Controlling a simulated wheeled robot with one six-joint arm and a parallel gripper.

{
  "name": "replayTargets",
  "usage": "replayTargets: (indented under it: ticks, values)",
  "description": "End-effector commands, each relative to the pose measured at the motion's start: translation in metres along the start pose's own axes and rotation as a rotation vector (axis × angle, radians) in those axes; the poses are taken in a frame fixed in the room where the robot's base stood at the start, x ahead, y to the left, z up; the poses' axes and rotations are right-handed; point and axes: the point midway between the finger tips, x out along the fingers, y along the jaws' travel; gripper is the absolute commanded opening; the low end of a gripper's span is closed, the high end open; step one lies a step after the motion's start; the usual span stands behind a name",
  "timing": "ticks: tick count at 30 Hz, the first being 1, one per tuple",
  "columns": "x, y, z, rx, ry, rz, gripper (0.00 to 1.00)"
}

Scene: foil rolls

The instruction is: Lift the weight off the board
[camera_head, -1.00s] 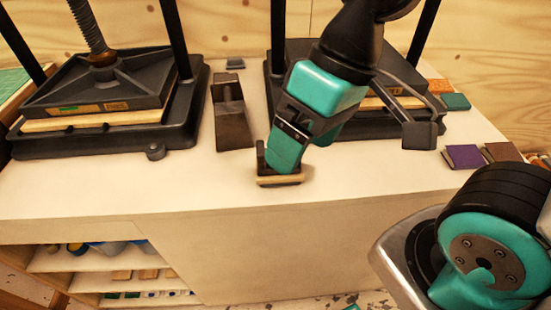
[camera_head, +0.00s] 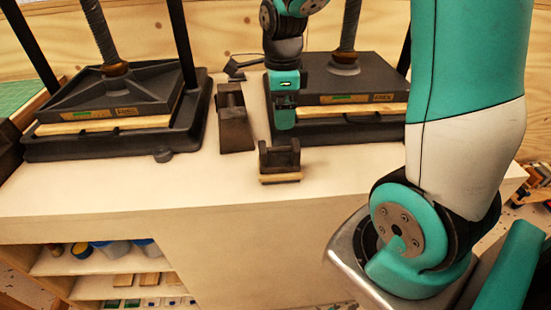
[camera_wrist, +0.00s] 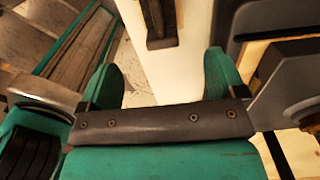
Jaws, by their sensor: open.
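A dark metal weight (camera_head: 280,155) with two raised ends sits on a small pale wooden board (camera_head: 281,179) near the front edge of the white bench. My gripper (camera_head: 285,118) is above and behind it in the head view, apart from the weight, in front of the right press. In the wrist view my gripper (camera_wrist: 163,85) has its two teal fingers spread wide with nothing between them. A dark metal piece (camera_wrist: 160,22) on the bench shows beyond the fingers at the top; I cannot tell whether it is the weight.
A taller dark metal block (camera_head: 234,122) stands behind and left of the weight. A black screw press (camera_head: 55,148) stands at the left and another (camera_head: 362,133) at the right. The bench top (camera_head: 130,183) is clear at front left. Shelves (camera_head: 110,265) lie below.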

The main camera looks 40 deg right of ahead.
Motion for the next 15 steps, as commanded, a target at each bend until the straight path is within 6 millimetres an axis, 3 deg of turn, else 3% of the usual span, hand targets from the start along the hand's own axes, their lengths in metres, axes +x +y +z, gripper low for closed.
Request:
replayTargets:
  ticks: [9,15]
  values:
    - [0.071,0.002,0.001,-0.006,0.002,0.006,0.89]
    - [0.092,0.001,0.002,-0.007,0.000,0.002,0.89]
